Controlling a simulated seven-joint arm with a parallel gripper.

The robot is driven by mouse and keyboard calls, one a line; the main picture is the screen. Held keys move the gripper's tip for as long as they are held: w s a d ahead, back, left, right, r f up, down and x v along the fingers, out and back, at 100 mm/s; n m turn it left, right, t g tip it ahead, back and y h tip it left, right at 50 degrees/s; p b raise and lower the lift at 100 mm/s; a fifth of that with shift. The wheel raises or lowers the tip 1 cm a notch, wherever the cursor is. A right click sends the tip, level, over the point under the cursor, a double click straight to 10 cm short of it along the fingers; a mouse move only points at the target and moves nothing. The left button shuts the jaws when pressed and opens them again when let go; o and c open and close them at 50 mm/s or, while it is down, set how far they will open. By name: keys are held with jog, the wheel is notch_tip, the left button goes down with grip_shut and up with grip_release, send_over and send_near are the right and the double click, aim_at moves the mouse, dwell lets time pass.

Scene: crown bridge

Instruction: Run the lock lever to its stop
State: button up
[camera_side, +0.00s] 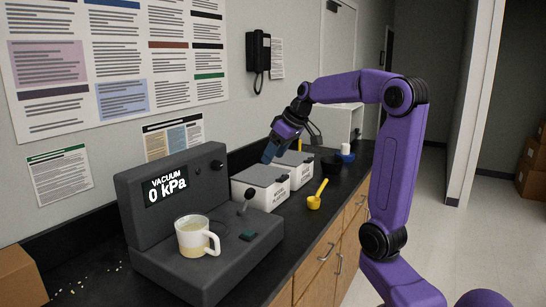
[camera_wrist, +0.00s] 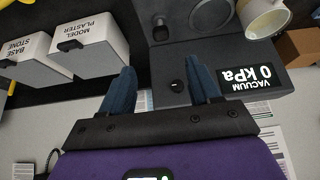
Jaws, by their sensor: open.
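The dark vacuum unit (camera_side: 150,215) stands on the counter, its display reading "VACUUM 0 kPa". A short dark lever with a rounded end (camera_side: 247,194) rises from the right part of its base; I take it as the lock lever. A similar dark rounded part shows at the top of the wrist view (camera_wrist: 160,30). A small knob (camera_side: 217,164) sits on the unit's upright panel; it also shows in the wrist view (camera_wrist: 178,87). My gripper (camera_side: 269,153) is open and empty, above and behind the white boxes. In the wrist view its blue fingers (camera_wrist: 165,78) are apart, touching nothing visible.
A white and tan mug (camera_side: 195,236) stands on the unit's base. White boxes labelled "Model Plaster" (camera_wrist: 95,42) and "Base Stone" (camera_wrist: 38,62) stand right of the unit. A yellow scoop (camera_side: 317,194) lies on the counter before them. A cardboard box (camera_side: 20,278) is at left.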

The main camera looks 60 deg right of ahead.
aim_at(250, 188)
jog(key=shift+g, duration=0.7)
jog(key=w+x, duration=0.1)
jog(key=x, duration=0.5)
jog(key=w+x, duration=0.1)
jog(key=x, duration=0.5)
jog(key=w+r+x, duration=0.1)
jog(key=x, duration=0.5)
jog(key=shift+r, duration=0.2)
